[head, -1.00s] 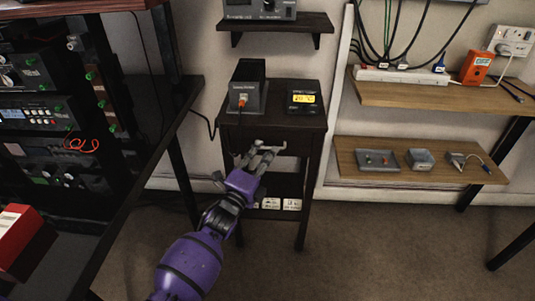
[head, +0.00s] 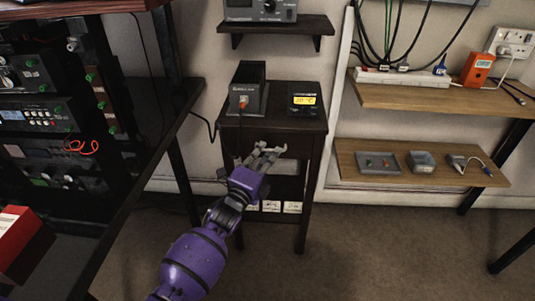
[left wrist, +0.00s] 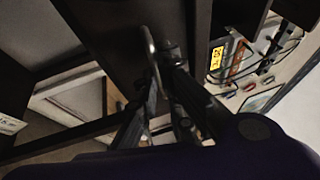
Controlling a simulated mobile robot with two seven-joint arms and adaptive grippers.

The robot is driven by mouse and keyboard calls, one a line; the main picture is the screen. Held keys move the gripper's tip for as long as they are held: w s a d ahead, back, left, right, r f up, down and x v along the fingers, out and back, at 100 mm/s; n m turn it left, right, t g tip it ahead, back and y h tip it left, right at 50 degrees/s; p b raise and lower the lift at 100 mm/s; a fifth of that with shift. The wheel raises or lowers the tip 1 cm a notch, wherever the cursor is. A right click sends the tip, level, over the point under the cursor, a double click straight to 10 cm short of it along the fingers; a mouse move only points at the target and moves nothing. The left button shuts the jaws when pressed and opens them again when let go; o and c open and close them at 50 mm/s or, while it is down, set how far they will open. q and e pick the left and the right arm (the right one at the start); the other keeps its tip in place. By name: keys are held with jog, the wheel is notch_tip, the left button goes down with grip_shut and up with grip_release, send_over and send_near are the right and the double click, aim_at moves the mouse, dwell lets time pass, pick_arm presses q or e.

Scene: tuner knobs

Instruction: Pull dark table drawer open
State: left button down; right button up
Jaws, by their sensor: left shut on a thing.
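The small dark table (head: 302,127) stands against the wall in the middle of the head view. Its dark drawer (head: 297,147) sits just under the top, and its front looks about flush with the frame. A pale metal handle (head: 279,148) is on the drawer front and also shows as a bar in the left wrist view (left wrist: 152,48). My left gripper (head: 264,153) is at the drawer front, its fingers shut on the handle and partly hiding it. In the left wrist view the fingers (left wrist: 160,75) meet at the bar. My right gripper is out of view.
A dark box with an orange plug (head: 250,91) and a meter with a yellow display (head: 304,100) stand on the tabletop. A dark equipment bench (head: 135,165) is on the left, wooden shelves (head: 425,165) on the right. The floor in front is clear.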

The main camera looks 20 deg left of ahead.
pick_arm(q)
jog(key=s+d+p, duration=0.2)
jog(key=s+p, duration=0.2)
jog(key=s, duration=0.6)
jog(key=s+d+p, duration=0.3)
jog(key=s+p, duration=0.1)
jog(key=s, duration=0.6)
jog(key=shift+d, duration=0.35)
jog(key=shift+s+f, duration=0.1)
jog(key=c, duration=1.9)
grip_release()
jog(key=v, duration=1.2)
